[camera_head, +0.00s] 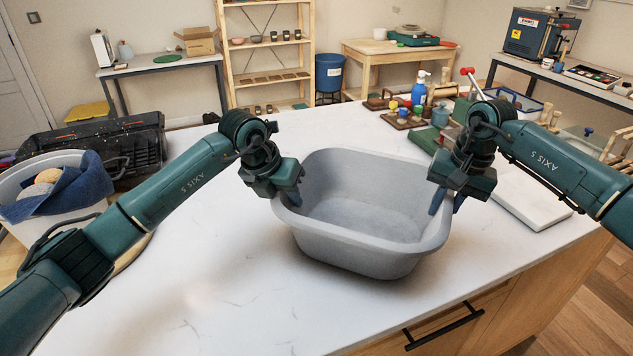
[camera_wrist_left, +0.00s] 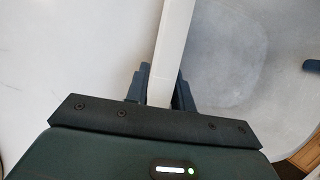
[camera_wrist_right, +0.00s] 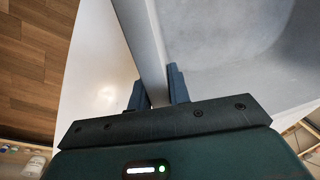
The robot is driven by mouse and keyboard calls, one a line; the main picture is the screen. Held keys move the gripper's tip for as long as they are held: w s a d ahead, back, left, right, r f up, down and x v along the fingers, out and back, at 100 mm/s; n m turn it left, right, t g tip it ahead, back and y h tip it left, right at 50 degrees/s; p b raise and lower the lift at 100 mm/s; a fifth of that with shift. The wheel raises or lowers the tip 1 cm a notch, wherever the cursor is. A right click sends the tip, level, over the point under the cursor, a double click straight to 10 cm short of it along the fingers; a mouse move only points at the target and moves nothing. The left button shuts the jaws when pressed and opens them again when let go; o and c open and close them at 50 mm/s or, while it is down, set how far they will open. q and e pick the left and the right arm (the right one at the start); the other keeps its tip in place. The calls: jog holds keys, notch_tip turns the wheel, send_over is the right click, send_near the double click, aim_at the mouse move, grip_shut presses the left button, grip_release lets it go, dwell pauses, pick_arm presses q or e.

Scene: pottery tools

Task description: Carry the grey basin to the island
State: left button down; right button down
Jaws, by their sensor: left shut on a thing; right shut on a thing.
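The grey basin (camera_head: 365,259) is upright and looks empty, over the white top of the island (camera_head: 200,290). I cannot tell whether its base touches the top. My left gripper (camera_head: 293,196) is shut on its left rim, which runs between the fingers in the left wrist view (camera_wrist_left: 160,88). My right gripper (camera_head: 440,203) is shut on its right rim, which shows between the fingers in the right wrist view (camera_wrist_right: 152,85). The basin's inside shows beside the rim in both wrist views.
Bottles, jars and tool blocks (camera_head: 405,118) stand behind the basin at the right. A pale slab (camera_head: 530,200) lies right of it. A black crate (camera_head: 110,145) and a white bin with a blue cloth (camera_head: 60,190) are at the left. The front left of the top is clear.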

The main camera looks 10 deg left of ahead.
pick_arm(q)
jog(key=shift+f, duration=0.45)
pick_arm(e)
jog(key=shift+w+d+f, duration=0.1)
jog(key=shift+d+f, duration=0.1)
jog(key=shift+f, duration=0.3)
pick_arm(q)
jog(key=c, duration=1.6)
grip_release()
jog(key=shift+r, duration=0.1)
pick_arm(e)
jog(key=c, duration=1.7)
grip_release()
jog(key=shift+r, duration=0.15)
pick_arm(q)
jog(key=o, duration=0.4)
pick_arm(e)
jog(key=o, duration=0.4)
jog(key=shift+a, duration=0.15)
jog(key=shift+r, duration=0.1)
pick_arm(q)
jog(key=v, duration=1.2)
jog(key=shift+a, duration=0.1)
pick_arm(e)
jog(key=r, duration=0.4)
jog(key=d+r, duration=0.1)
jog(key=r, duration=0.6)
jog(key=shift+s+d+r, duration=0.4)
